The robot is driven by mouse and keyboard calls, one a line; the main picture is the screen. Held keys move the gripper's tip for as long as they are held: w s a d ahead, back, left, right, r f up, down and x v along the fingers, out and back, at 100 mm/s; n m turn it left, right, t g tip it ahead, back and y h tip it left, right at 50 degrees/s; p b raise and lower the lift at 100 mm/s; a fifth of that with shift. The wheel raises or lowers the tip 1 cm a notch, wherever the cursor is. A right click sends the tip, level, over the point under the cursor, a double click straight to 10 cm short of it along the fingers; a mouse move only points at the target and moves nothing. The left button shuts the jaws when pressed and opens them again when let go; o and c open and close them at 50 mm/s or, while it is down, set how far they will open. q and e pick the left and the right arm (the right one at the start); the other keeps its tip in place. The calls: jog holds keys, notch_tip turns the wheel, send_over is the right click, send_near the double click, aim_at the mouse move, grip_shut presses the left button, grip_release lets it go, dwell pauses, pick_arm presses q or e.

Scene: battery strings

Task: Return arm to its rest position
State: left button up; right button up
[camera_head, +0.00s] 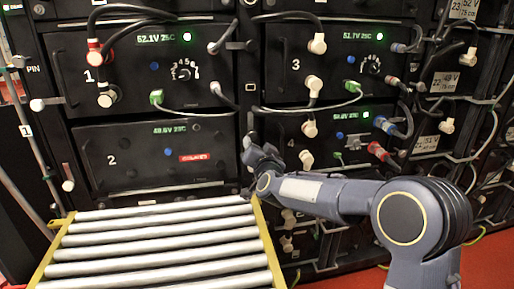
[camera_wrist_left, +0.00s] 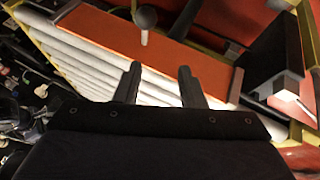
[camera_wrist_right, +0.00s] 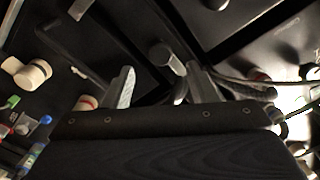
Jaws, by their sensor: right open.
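My right arm reaches in from the right in the head view. Its gripper (camera_head: 252,143) is in front of the rack, between battery module 2 (camera_head: 135,172) and battery module 4 (camera_head: 325,122). In the right wrist view the right gripper (camera_wrist_right: 162,85) has its fingers apart. A dark knob-like part (camera_wrist_right: 166,57) shows near the gap, and I see nothing clearly held. My left arm is not in the head view. In the left wrist view the left gripper (camera_wrist_left: 160,82) has its fingers apart, with nothing between them, above metal rollers (camera_wrist_left: 85,58).
A roller conveyor with yellow side rails (camera_head: 273,250) stands in front of module 2. Module 1 (camera_head: 130,83) and module 3 (camera_head: 285,70) have plugs and cables on their fronts. Looping cables (camera_head: 490,130) hang at the right. An orange-brown panel (camera_wrist_left: 180,62) lies across the rollers' side.

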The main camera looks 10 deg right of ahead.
jog(key=s+d+n+g+y, duration=0.2)
jog(key=s, duration=0.6)
jog(key=s+d+n+g+y, duration=0.1)
jog(key=s+d+g, duration=0.15)
jog(key=s, duration=0.65)
jog(key=s+f+n+g, duration=0.1)
jog(key=s+f+g, duration=0.45)
jog(key=s, duration=0.95)
jog(key=s+f+n+g, duration=0.1)
jog(key=s+f+g, duration=0.1)
jog(key=s+f, duration=1)
notch_tip(320, 180, up, 29)
jog(key=s+p, duration=0.2)
jog(key=p, duration=2.4)
jog(key=shift+s+d+r+y, duration=0.2)
jog(key=shift+s+d+y, duration=0.1)
jog(key=shift+y, duration=0.1)
